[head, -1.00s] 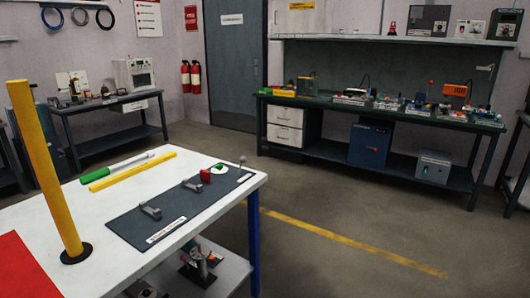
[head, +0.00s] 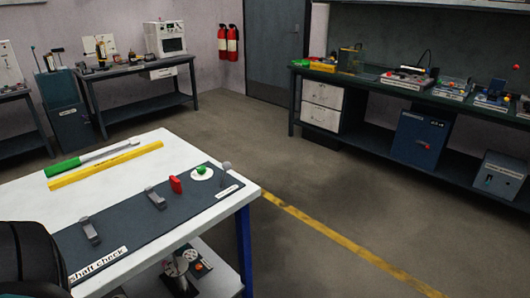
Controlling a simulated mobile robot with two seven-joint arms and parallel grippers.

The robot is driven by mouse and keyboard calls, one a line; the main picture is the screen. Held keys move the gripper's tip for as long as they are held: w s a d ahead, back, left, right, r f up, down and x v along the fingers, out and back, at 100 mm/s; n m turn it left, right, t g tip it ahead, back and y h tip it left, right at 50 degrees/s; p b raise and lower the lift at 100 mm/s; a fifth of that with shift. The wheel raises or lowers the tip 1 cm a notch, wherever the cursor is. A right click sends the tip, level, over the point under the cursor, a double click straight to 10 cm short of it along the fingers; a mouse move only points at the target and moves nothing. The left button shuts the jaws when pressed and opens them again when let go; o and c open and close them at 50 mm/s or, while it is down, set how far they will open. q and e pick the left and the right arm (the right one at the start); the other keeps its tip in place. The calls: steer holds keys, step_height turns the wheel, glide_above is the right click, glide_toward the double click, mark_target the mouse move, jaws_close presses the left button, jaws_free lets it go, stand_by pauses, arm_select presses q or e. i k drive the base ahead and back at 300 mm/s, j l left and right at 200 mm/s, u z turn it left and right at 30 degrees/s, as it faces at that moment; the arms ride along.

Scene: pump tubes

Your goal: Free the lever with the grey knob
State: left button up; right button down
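The small lever with the grey knob (head: 227,167) stands upright near the right corner of the white table (head: 130,160), at the far end of a dark mat (head: 125,217). A green knob (head: 201,170) sits on a white disc just left of it. A red block (head: 175,184) stands left of the disc. Two grey brackets (head: 155,197) (head: 90,231) are farther along the mat. What holds the lever is too small to tell. Neither of my grippers shows; a black rounded part, probably of my own arm, fills the lower left corner.
A green-handled tool (head: 92,160) and a yellow bar (head: 105,166) lie along the table's back. A lower shelf (head: 215,272) holds a small device (head: 180,270). Open floor (head: 310,190) with a yellow line lies right of the table. Workbenches line the walls.

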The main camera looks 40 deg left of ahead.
mark_target(226, 167)
steer(key=i+l+u, duration=0.1)
steer(key=i+u, duration=0.35)
steer(key=i+l+u, duration=0.25)
steer(key=i+u, duration=0.15)
steer(key=i, duration=0.15)
steer(key=i+u, duration=0.15)
steer(key=u, duration=0.3)
steer(key=i+l+u, duration=0.15)
steer(key=u, duration=0.25)
steer(key=i+l+u, duration=0.15)
steer(key=u, duration=0.3)
steer(key=i+l+u, duration=0.15)
steer(key=u, duration=0.2)
steer(key=i+l+u, duration=0.15)
steer(key=u, duration=0.2)
steer(key=i+l+u, duration=0.1)
steer(key=l+u, duration=0.2)
steer(key=i+u, duration=0.15)
steer(key=j, duration=0.3)
steer(key=i+j, duration=0.1)
steer(key=j, duration=0.25)
